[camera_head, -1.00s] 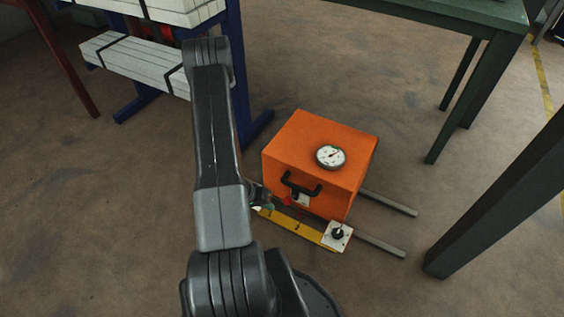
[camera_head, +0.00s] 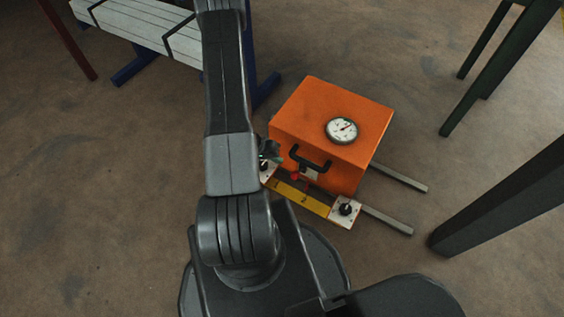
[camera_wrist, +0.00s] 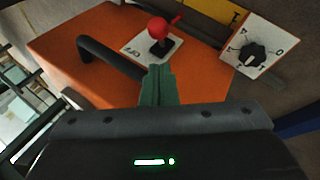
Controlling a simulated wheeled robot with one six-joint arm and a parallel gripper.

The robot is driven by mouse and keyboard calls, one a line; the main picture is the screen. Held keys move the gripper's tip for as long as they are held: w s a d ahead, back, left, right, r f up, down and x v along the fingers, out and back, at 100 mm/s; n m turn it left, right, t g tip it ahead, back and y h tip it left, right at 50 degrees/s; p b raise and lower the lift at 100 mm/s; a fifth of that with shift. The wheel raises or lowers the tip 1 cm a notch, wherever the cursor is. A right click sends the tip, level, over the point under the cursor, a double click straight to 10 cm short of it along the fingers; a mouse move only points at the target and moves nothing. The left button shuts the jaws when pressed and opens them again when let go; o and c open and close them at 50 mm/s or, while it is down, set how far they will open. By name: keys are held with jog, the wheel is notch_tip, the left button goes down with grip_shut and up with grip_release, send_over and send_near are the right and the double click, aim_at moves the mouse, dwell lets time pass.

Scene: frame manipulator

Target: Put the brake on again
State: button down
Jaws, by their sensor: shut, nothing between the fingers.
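An orange box (camera_head: 330,125) stands on the floor with a round white gauge (camera_head: 342,131) on top and a black handle (camera_head: 308,160) on its front. A small lever with a red ball knob (camera_wrist: 157,27) rises from a white plate (camera_wrist: 138,47) beside the handle. The red knob also shows in the head view (camera_head: 295,176). A black rotary knob (camera_wrist: 254,55) sits on a marked white plate to the right in the wrist view. My gripper (camera_wrist: 158,72) is shut and empty, its green fingertips just below the red knob in that view; contact cannot be told.
A yellow bar (camera_head: 300,198) runs along the box's front, with a white knob plate (camera_head: 345,210) at its right end. Two grey rails (camera_head: 400,178) stick out at right. A blue rack (camera_head: 137,70) and dark table legs (camera_head: 500,200) stand around.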

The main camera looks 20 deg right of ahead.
aim_at(298, 173)
jog(key=b+x, duration=0.2)
jog(key=x, duration=0.6)
jog(key=shift+d+f+b, duration=0.2)
jog(key=shift+f+b, duration=0.2)
jog(key=shift+w, duration=0.1)
